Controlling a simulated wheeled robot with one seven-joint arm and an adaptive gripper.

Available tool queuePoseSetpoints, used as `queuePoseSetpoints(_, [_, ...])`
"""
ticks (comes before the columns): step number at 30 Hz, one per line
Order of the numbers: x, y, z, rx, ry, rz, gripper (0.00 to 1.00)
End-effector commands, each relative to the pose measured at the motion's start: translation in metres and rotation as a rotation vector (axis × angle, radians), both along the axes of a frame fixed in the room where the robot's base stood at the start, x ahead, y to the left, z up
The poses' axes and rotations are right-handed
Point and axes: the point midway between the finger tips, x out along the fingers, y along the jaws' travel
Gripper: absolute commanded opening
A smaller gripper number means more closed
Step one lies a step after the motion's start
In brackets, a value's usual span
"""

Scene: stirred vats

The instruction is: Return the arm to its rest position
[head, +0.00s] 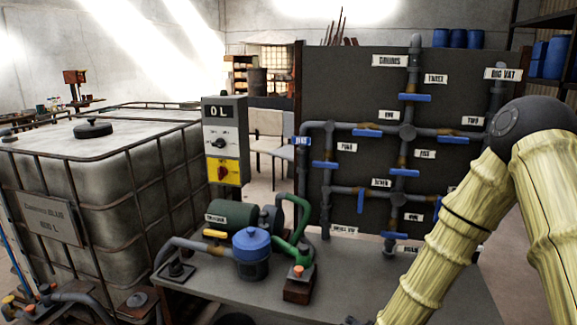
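My arm, with pale yellow ribbed links and a dark grey joint, fills the right side of the head view. It is bent, with the joint at the top right and one link running down and left to the bottom edge. My gripper is not visible; at most a small dark part shows at the bottom edge. I cannot see whether it holds anything.
A bench (225,293) with a green pump (233,215) and blue-lidded pot (252,250) stands in front. Behind is a dark pipe panel (345,85) with blue-handled valves. A control box (224,141) reads "0 L". A caged tank (105,180) stands left.

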Motion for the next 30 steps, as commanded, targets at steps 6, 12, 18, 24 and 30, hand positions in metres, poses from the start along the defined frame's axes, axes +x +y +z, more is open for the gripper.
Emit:
queuePoseSetpoints(6, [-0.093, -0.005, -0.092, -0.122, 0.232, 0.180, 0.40])
queuePoseSetpoints(12, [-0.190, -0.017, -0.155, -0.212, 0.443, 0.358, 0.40])
queuePoseSetpoints(18, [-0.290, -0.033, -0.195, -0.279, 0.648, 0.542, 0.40])
queuePoseSetpoints(24, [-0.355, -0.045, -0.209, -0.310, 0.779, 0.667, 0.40])
queuePoseSetpoints(30, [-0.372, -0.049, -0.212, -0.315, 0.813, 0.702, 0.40])
